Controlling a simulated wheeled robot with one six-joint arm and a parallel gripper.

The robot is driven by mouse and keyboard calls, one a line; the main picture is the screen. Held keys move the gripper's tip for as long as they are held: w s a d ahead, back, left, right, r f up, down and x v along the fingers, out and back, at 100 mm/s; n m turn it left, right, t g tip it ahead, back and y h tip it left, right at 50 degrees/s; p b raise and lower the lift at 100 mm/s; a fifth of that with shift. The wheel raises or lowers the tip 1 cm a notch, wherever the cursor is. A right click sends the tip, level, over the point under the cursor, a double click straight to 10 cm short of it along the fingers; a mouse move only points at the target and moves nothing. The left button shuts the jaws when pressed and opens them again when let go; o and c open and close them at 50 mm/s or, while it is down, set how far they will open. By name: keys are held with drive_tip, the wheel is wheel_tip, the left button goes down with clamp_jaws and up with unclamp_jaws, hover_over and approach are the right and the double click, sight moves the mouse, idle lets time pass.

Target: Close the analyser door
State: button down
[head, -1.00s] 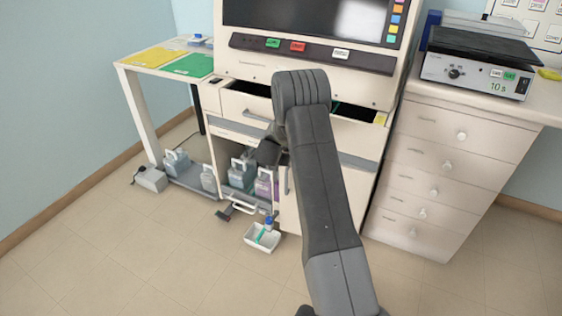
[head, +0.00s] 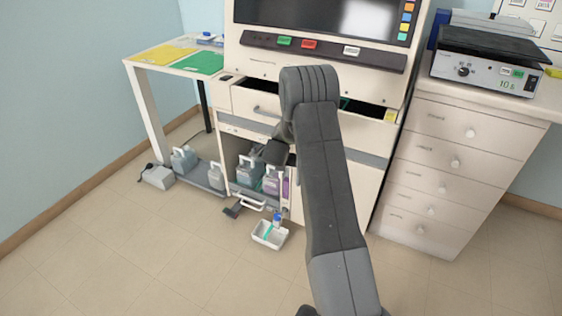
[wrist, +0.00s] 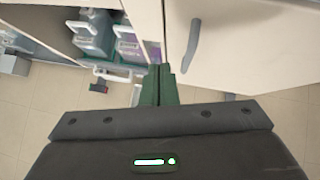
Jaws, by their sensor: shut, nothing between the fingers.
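The analyser (head: 257,67) is the tall cream cabinet with a dark screen. Its lower left bay is open and shows grey bottles (head: 248,170) and a purple one (head: 271,182). A pale panel (wrist: 245,50) with a grey upright handle (wrist: 192,45) fills the right of the wrist view; it looks like the door, but how far it stands open is unclear. My gripper (wrist: 158,80) is shut and empty, its tips near the panel's left edge, beside the bottles; contact cannot be told. In the head view my arm hides part of the front and the fingertips.
A white tray (head: 269,236) with a blue-capped bottle is on the floor before the analyser. A drawer (head: 255,104) above the bay stands partly open. A side table (head: 142,100) is at left, a drawer unit (head: 440,165) at right. Floor at front left is clear.

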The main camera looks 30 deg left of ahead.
drive_tip(key=a+p+v, duration=0.1)
drive_tip(key=a+v, duration=0.1)
drive_tip(key=v, duration=0.8)
drive_tip(key=shift+s+d, duration=0.2)
drive_tip(key=shift+s, duration=0.2)
drive_tip(key=shift+w+f, duration=0.1)
